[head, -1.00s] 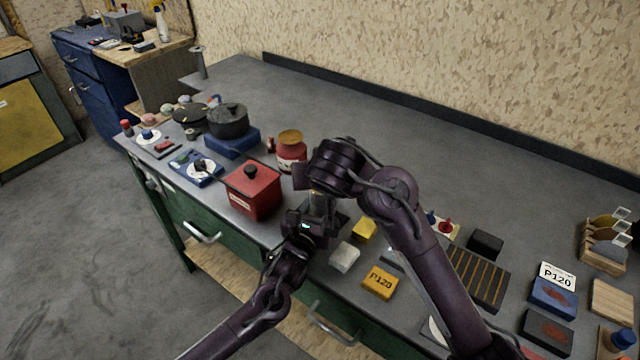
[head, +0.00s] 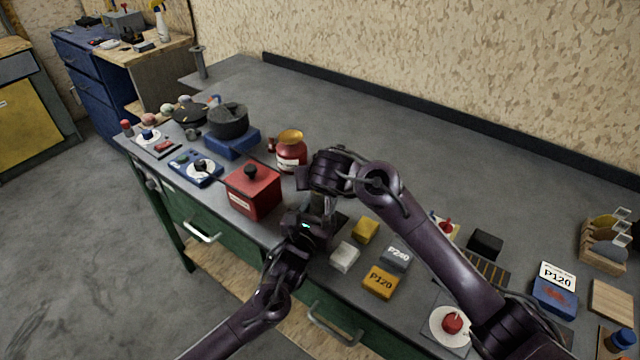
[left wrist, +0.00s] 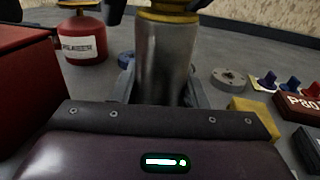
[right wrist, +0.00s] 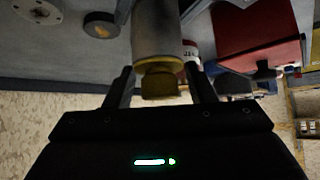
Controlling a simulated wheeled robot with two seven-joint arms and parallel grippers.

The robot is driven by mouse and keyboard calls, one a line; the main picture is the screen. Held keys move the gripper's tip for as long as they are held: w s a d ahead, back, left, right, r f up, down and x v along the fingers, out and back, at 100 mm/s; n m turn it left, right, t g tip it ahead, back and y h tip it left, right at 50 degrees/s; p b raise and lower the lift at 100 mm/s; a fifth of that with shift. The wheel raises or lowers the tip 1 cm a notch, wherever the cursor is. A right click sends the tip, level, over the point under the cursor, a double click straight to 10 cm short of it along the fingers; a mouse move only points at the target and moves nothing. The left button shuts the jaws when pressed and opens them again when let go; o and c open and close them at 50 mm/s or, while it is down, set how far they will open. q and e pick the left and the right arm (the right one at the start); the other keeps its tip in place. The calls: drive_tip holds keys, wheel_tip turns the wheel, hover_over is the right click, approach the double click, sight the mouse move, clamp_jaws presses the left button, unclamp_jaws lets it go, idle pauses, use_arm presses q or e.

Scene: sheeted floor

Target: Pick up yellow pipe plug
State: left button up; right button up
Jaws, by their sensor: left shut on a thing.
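The yellow pipe plug (right wrist: 160,84) sits at the end of a grey metal pipe (left wrist: 166,70). In the left wrist view, yellow also shows at the pipe's top, partly cut off by the frame edge. My left gripper (head: 306,226) is shut on the pipe and holds it about upright near the bench front. My right gripper (right wrist: 161,72) comes from above, with its open fingers on either side of the plug and visible gaps between. In the head view my right wrist and hand hide most of the pipe and plug.
A red box (head: 253,190) and a red jar (head: 291,152) stand left of the grippers. The back of the grey bench (head: 400,130) is clear.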

drive_tip(key=c, duration=0.9)
drive_tip(key=shift+r, duration=0.1)
wheel_tip(320, 180, up, 10)
drive_tip(key=shift+f, duration=0.1)
clamp_jaws()
use_arm(q)
drive_tip(key=o, duration=1.1)
drive_tip(key=shift+o, duration=0.9)
drive_tip(key=shift+f, duration=0.1)
